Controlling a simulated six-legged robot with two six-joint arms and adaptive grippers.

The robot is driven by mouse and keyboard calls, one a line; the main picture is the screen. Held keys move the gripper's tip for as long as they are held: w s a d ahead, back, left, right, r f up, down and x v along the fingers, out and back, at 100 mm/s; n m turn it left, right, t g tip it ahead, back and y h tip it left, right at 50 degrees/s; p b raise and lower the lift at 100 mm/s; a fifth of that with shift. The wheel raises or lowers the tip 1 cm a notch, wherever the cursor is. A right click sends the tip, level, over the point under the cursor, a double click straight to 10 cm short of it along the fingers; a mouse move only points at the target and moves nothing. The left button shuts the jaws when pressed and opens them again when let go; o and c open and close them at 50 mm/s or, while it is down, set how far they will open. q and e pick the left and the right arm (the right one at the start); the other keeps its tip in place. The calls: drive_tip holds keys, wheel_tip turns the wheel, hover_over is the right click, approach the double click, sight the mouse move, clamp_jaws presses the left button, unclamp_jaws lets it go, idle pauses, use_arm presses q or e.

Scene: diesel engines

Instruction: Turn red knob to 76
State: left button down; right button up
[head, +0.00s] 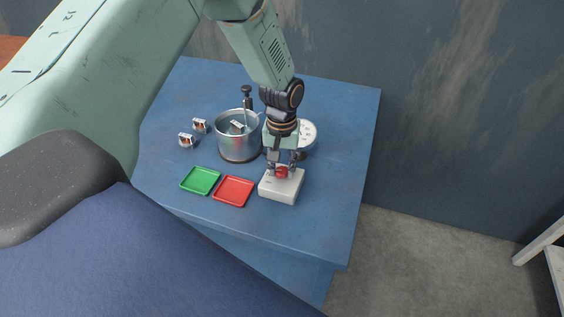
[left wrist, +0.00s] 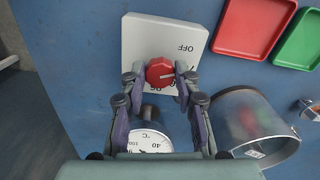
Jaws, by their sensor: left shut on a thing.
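The red knob (head: 282,172) sits on a white box (head: 281,190) near the front right of the blue table. My left gripper (head: 283,170) reaches down onto it from above and is shut on the knob. In the left wrist view the red knob (left wrist: 160,71) lies between the two fingertips (left wrist: 160,76), and a pale pointer line shows on it. The white box (left wrist: 165,35) carries the word OFF and other markings. The fingers hide part of the dial, so I cannot read the exact setting. My right gripper is not in view.
A round gauge (left wrist: 150,141) marked °C stands behind the box. A metal pot (head: 238,140) with things in it stands to the left. A red tray (head: 233,191) and a green tray (head: 200,181) lie left of the box. Small items (head: 186,140) sit further left.

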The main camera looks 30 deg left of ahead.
sight(282, 170)
use_arm(q)
drive_tip(key=shift+w+a+r+m+p, duration=0.1)
drive_tip(key=shift+m+p, duration=0.15)
drive_tip(key=shift+m, duration=0.75)
drive_tip(key=shift+w+r+m+p, duration=0.1)
drive_tip(key=shift+m+p, duration=0.1)
drive_tip(key=shift+m, duration=0.8)
drive_tip(key=c, duration=1.3)
unclamp_jaws()
drive_tip(key=o, duration=0.3)
drive_tip(key=shift+s+f, duration=0.1)
drive_tip(key=shift+f, duration=0.05)
wheel_tip(282, 170, up, 12)
